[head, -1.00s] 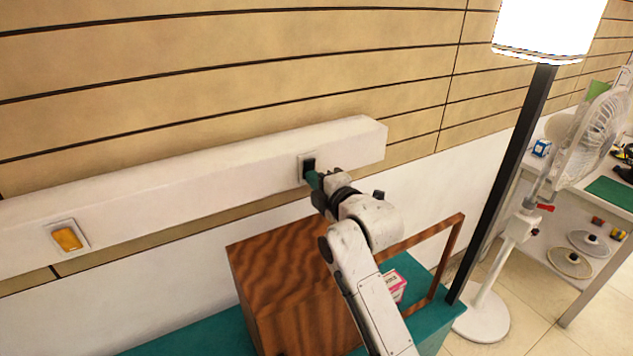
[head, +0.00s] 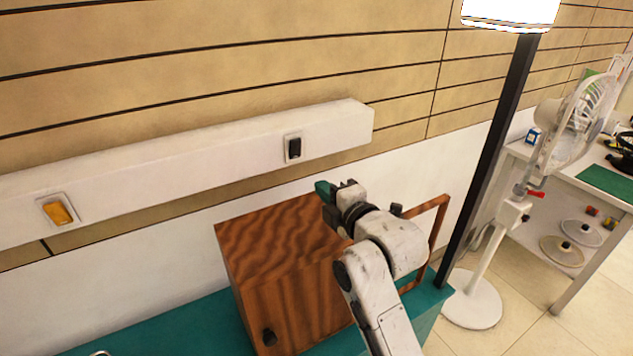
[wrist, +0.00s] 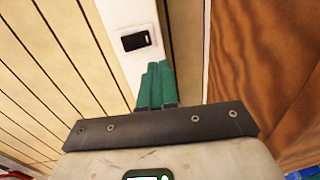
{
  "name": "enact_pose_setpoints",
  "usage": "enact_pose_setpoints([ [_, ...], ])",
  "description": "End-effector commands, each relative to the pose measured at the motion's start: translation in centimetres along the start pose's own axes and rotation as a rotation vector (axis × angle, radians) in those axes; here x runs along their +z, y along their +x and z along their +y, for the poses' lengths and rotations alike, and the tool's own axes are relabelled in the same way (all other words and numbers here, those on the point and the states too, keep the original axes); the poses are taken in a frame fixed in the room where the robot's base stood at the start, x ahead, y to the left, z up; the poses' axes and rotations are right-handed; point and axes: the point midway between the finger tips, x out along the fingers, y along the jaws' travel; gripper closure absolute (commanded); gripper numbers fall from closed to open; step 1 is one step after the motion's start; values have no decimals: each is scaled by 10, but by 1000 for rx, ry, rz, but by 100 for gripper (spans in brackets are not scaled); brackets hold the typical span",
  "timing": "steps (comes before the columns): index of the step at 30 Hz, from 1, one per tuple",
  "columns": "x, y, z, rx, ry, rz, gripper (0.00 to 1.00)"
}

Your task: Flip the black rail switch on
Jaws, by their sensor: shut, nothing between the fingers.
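The black rail switch (head: 294,148) sits in a white plate near the right end of the white wall rail (head: 200,155). It also shows in the wrist view (wrist: 137,41), ahead of the fingertips. I cannot tell for sure which way its rocker is tilted. My gripper (head: 325,190), with green fingers, is below and to the right of the switch, apart from it, over the wooden cabinet. In the wrist view its fingers (wrist: 157,85) are together with nothing between them.
An orange switch (head: 58,212) is at the rail's left part. A brown wood-grain cabinet (head: 270,250) with an open door stands on a teal surface (head: 170,325) below the rail. A floor lamp's black pole (head: 490,150) and a white fan (head: 570,130) are at the right.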

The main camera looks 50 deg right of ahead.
Motion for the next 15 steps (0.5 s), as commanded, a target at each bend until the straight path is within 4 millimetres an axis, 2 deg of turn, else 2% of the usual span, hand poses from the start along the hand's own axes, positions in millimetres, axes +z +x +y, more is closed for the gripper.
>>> enact_pose_setpoints([
  [3,0,-16,-6,-1,2,0,100],
  [6,0,-24,-8,-1,1,1,100],
  [15,0,-28,-7,0,0,1,100],
])
